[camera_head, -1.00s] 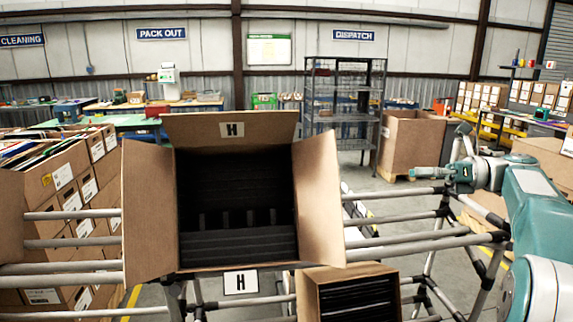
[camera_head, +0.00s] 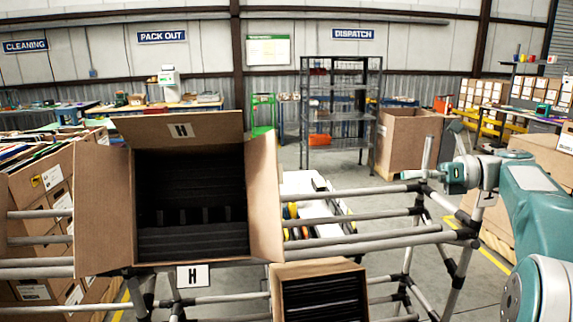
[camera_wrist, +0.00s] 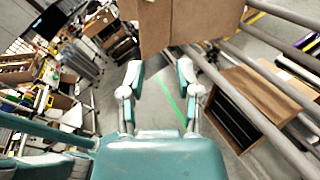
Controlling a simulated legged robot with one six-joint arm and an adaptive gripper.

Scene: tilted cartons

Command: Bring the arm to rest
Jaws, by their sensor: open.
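My arm is on the right of the head view, with my gripper (camera_head: 428,180) pointing left beside the tube rack. In the wrist view my gripper (camera_wrist: 162,78) shows two teal and grey fingers spread apart with nothing between them. Ahead of the fingers is bare floor and part of a brown carton. The open carton marked H (camera_head: 262,200) sits tilted on the rack, with black slotted foam inside. It is apart from my gripper.
The grey tube rack (camera_head: 330,242) runs across the front, close to my gripper. A lower carton with black slots (camera_head: 275,300) stands below. A large carton (camera_head: 408,140) and wire shelving (camera_head: 342,115) stand behind. Grey floor shows at the right.

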